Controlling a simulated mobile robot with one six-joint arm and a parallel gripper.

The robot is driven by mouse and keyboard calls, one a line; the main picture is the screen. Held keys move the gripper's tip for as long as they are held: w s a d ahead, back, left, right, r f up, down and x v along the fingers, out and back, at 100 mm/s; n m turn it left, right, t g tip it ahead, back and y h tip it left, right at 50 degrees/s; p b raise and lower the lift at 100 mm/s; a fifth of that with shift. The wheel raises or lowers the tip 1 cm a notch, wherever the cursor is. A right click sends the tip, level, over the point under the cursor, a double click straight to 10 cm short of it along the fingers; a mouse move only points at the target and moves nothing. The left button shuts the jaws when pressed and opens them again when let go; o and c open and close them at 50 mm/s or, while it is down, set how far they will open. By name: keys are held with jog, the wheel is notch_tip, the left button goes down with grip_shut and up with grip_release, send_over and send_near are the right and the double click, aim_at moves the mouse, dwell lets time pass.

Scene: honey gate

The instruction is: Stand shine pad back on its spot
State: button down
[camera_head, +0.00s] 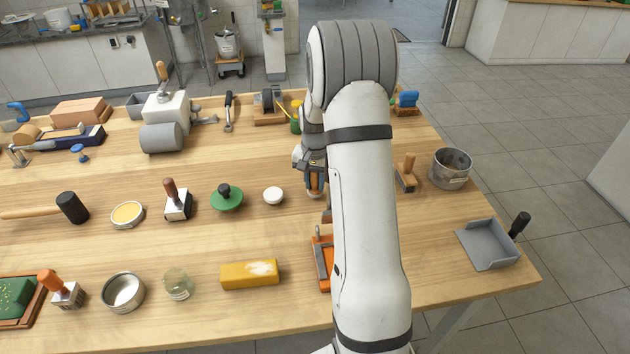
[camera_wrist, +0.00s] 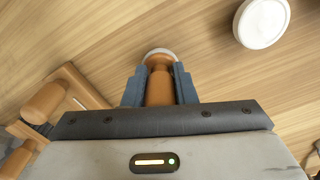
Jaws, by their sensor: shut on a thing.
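My gripper (camera_wrist: 160,88) is shut on a turned wooden handle (camera_wrist: 158,84) with a pale round rim at its far end, which I take to be the shine pad. In the head view my gripper (camera_head: 315,178) is right of the small white round pad, partly behind my own arm. A bit of the held orange-brown shine pad (camera_head: 316,187) shows below the jaws. It looks roughly upright; whether its base touches the table I cannot tell. No marked spot for it is clearly visible.
A white round pad (camera_head: 273,196), also in the wrist view (camera_wrist: 262,24), lies close by. A green disc with black knob (camera_head: 227,198) is further left. An orange tool (camera_head: 322,262) lies nearer. A wooden-handled brush (camera_head: 407,173) and metal pot (camera_head: 451,168) stand right.

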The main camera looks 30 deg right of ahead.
jog(key=shift+f+b, duration=0.5)
jog(key=shift+f, duration=0.35)
jog(key=c, duration=1.1)
grip_release()
jog(key=shift+r, duration=0.1)
jog(key=shift+r+p, duration=2.5)
jog(key=shift+r, duration=1.5)
